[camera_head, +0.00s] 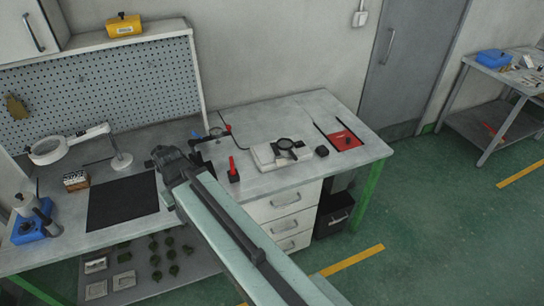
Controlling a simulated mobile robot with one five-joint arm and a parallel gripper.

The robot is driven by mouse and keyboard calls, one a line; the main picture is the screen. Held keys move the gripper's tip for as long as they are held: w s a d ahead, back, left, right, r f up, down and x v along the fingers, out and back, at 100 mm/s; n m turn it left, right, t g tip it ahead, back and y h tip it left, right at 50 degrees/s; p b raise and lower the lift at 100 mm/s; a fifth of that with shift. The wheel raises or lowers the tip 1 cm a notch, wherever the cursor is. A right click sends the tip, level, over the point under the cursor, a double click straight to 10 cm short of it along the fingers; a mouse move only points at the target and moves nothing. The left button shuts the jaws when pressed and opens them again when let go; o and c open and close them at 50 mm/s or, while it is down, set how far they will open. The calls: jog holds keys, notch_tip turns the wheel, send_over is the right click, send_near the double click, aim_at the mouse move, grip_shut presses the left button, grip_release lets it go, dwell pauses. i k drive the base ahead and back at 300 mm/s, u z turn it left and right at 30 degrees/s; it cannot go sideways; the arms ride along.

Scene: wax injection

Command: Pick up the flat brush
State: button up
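I cannot make out a flat brush for certain among the small items on the grey workbench (285,112). My arm reaches from the lower right up over the bench. Its dark end with my gripper (198,160) is above the bench, near a small red upright item on a black block (233,172). The fingers are too small and dark to show whether they are open or shut, or whether they hold anything. My arm hides part of the bench front and the area below it.
A black mat (122,200), a ring magnifier lamp (48,150) and a blue-based device (35,222) are on the left. A pale block with a dark clamp (281,152) and a red tray (344,140) are on the right. A pegboard (100,92) stands behind.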

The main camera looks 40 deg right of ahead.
aim_at(280, 160)
jog(key=u, duration=0.1)
jog(key=i, duration=1)
jog(key=z, duration=0.05)
